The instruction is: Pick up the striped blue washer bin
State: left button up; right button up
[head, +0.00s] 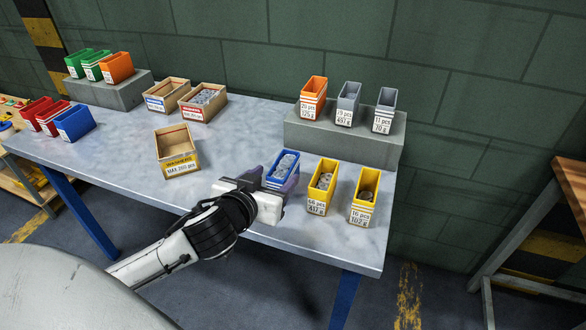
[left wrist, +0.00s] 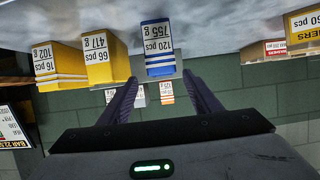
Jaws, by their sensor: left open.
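The striped blue washer bin (head: 286,164) stands on the table near its front edge, filled with grey washers. In the left wrist view the bin (left wrist: 159,66) appears upside down, with white stripes and a label reading 120 pcs, 755 g. My left gripper (head: 272,180) is open at the front of the bin. In the left wrist view its two dark fingers (left wrist: 160,84) point toward the bin, one to each side. The gripper hides the bin's lower front in the head view. Whether the fingers touch the bin cannot be told. My right gripper is not in view.
Two yellow bins (head: 322,187) (head: 364,196) stand close to the right of the blue one. A grey riser (head: 345,145) with three bins is behind. An open cardboard box (head: 177,152) is to the left. Bare table (head: 225,150) lies between.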

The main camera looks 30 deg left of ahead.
aim_at(291, 159)
pick_arm(q)
jog(key=x, duration=0.2)
jog(key=shift+w+a+f, duration=0.15)
jog(key=shift+w, duration=0.05)
jog(key=shift+x, duration=2.65)
jog(key=shift+a, duration=0.1)
grip_shut()
jog(key=shift+w+r, duration=0.1)
jog(key=shift+r, duration=0.3)
